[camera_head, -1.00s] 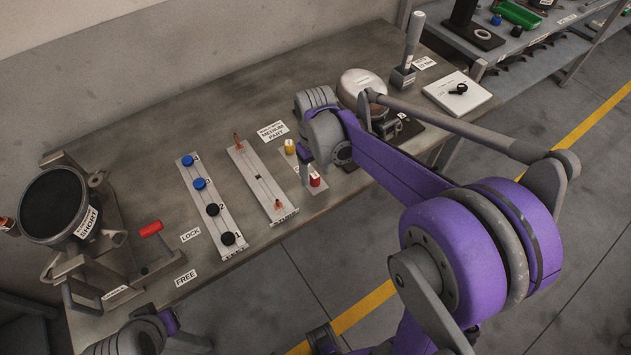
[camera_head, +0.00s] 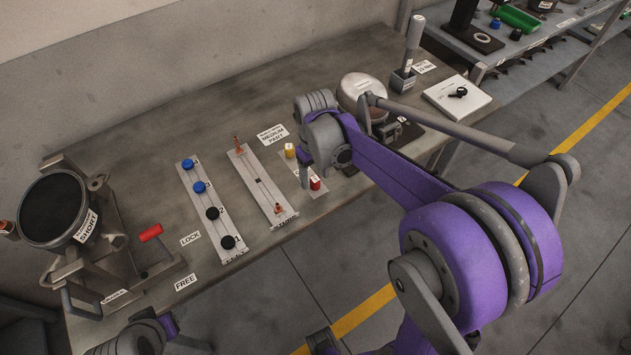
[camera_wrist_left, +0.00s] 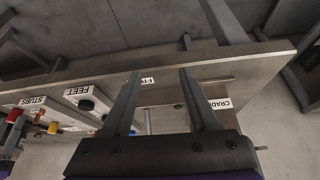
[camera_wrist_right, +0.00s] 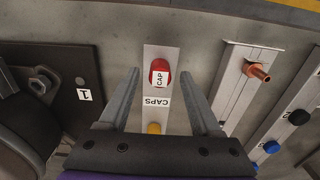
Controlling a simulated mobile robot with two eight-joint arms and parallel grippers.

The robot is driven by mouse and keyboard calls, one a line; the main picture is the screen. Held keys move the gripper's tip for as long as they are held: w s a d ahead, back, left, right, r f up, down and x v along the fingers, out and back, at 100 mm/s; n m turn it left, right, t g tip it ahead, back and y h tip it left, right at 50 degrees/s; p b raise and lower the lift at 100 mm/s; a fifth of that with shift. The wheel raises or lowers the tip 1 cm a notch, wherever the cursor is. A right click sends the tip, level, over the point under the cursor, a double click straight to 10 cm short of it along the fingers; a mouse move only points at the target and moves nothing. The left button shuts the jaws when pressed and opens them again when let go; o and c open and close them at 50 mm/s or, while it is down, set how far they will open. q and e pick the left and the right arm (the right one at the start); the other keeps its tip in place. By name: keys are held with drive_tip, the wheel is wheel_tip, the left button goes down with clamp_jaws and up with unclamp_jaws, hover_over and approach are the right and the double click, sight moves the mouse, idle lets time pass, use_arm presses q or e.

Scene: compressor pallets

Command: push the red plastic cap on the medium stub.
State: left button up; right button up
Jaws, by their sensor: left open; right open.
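The red cap (camera_head: 315,183) stands on the narrow caps plate (camera_wrist_right: 171,54) near the bench's front edge. The gripper is open, with no finger visibly touching the cap. The copper stubs (camera_head: 278,208) stand at the ends of the grey stub strip (camera_head: 249,167), left of the caps; which is the medium one I cannot tell. My left gripper (camera_wrist_left: 160,74) is open and empty over the bench's left part.
A yellow cap (camera_head: 290,151) stands behind the red one. A strip with blue and black feet (camera_head: 212,213) lies left of the stubs. A cradle with a dark round part (camera_head: 52,208) and a red-handled lever (camera_head: 151,231) fill the bench's left end.

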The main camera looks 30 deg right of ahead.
sight(315, 179)
clamp_jaws()
idle(0.3)
idle(1.1)
use_arm(q)
drive_tip(key=shift+r, duration=0.1)
use_arm(e)
drive_tip(key=shift+r, duration=0.15)
drive_tip(key=shift+r+p, duration=1.7)
drive_tip(key=shift+r, duration=1.2)
use_arm(q)
drive_tip(key=r, duration=0.1)
drive_tip(key=w+r, duration=0.1)
drive_tip(key=r, duration=0.2)
drive_tip(key=shift+w+r, duration=0.1)
drive_tip(key=shift+w, duration=0.15)
drive_tip(key=shift+s, duration=0.15)
use_arm(e)
drive_tip(key=shift+s+f, duration=0.1)
drive_tip(key=shift+s, duration=0.05)
